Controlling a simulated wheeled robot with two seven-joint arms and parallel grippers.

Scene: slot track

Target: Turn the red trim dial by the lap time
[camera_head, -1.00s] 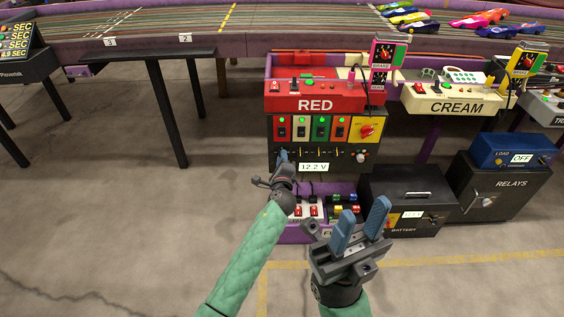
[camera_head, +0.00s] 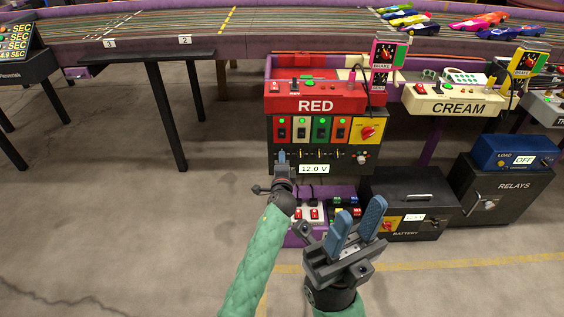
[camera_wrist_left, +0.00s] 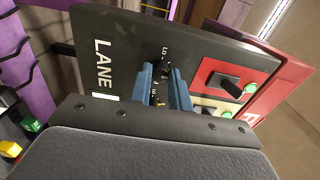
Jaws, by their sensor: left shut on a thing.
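The red lane station (camera_head: 316,105) stands under the track, with a black lower panel (camera_head: 318,158) bearing a row of small dials. My left gripper (camera_head: 282,157) is at the left end of that row, shut on a small dark trim dial. In the left wrist view the dial (camera_wrist_left: 163,70) shows between the blue fingers, mostly hidden by them, beside "LO" lettering. A readout (camera_head: 314,169) below shows 12.0 V. The lap time board (camera_head: 17,42) is at the far left, cut by the frame edge. My right gripper (camera_head: 356,224) is open and empty in front of the battery box.
A cream station (camera_head: 456,107) stands to the right.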

